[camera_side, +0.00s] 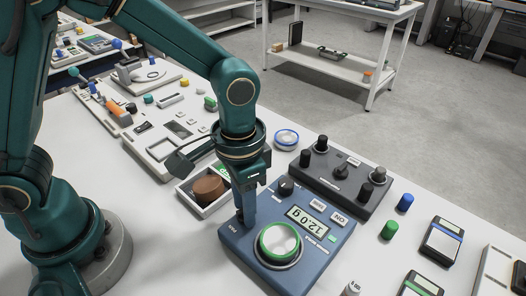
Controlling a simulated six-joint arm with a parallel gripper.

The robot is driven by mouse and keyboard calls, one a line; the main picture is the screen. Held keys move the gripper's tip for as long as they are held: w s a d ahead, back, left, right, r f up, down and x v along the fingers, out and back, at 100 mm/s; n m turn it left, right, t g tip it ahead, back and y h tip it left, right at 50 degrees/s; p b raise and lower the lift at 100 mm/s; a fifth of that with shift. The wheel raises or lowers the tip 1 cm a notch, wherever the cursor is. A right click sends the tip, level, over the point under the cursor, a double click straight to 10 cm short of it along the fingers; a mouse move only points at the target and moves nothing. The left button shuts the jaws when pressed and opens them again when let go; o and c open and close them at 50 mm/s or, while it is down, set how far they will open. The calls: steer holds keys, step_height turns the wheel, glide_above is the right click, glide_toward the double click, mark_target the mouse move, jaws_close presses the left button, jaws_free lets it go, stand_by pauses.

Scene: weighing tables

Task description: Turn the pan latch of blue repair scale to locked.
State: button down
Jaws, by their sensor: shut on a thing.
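The blue repair scale (238,243) sits on the white table in the lower middle of the side view. It has a round pan (278,241) with a green ring, a display (307,221) reading about 12.0 g, and a black knob (286,187) at its back edge. My gripper (247,220) points down at the scale's left part, beside the pan. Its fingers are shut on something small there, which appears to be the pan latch. The fingers hide the latch, so its position cannot be told.
A dark control box with several knobs (340,179) stands right behind the scale. A tray with a brown round block (209,188) is at its left. Blue (405,202) and green (390,229) cylinders and a small pocket scale (441,241) lie to the right, with some bare table between.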

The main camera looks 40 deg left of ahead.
steer(key=shift+n, duration=1.9)
steer(key=c, duration=0.5)
jaws_free()
steer(key=shift+r, duration=0.1)
steer(key=shift+r, duration=2.45)
